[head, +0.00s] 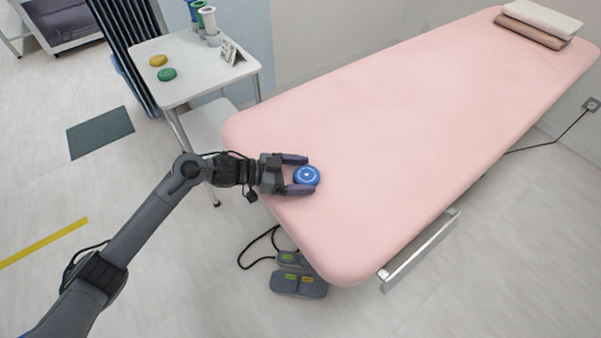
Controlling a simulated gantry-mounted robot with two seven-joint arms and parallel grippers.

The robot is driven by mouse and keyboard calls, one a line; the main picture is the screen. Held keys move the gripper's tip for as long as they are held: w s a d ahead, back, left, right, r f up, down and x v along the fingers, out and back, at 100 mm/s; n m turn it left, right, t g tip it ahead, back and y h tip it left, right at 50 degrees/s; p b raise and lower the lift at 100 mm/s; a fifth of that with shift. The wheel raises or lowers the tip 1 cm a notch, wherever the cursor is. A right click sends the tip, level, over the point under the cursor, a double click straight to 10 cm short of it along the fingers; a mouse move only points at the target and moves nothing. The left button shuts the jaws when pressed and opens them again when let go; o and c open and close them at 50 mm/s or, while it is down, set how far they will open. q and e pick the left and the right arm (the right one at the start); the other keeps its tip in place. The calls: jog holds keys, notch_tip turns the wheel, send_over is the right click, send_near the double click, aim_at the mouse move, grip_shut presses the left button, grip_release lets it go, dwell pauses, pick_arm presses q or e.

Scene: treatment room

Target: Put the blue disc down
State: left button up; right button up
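The blue disc (307,176) is small and round with a pale mark on its top. It is at the left edge area of the pink treatment couch (400,120). My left gripper (301,175) reaches in from the left, with its two dark fingers on either side of the disc, close against it. It appears shut on the disc at the fingertips. The near finger hides a little of the disc's lower rim. I cannot tell whether the disc touches the couch or hangs just above it. My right gripper is not in view.
A white side table (195,75) at upper left holds a yellow disc (158,60), a green disc (167,74), rolls and a small card stand (230,53). Folded towels (540,20) lie at the couch's far end. A foot pedal (298,284) is on the floor. Most of the couch is clear.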

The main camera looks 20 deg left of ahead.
pick_arm(q)
jog(key=shift+o, duration=0.6)
jog(key=shift+r, duration=0.15)
jog(key=p+v, duration=0.4)
jog(key=v, duration=0.6)
jog(key=shift+s+a+r, duration=0.1)
jog(key=shift+s+a, duration=0.1)
jog(key=shift+p+v, duration=0.35)
jog(key=shift+v, duration=0.4)
jog(key=shift+d, duration=0.1)
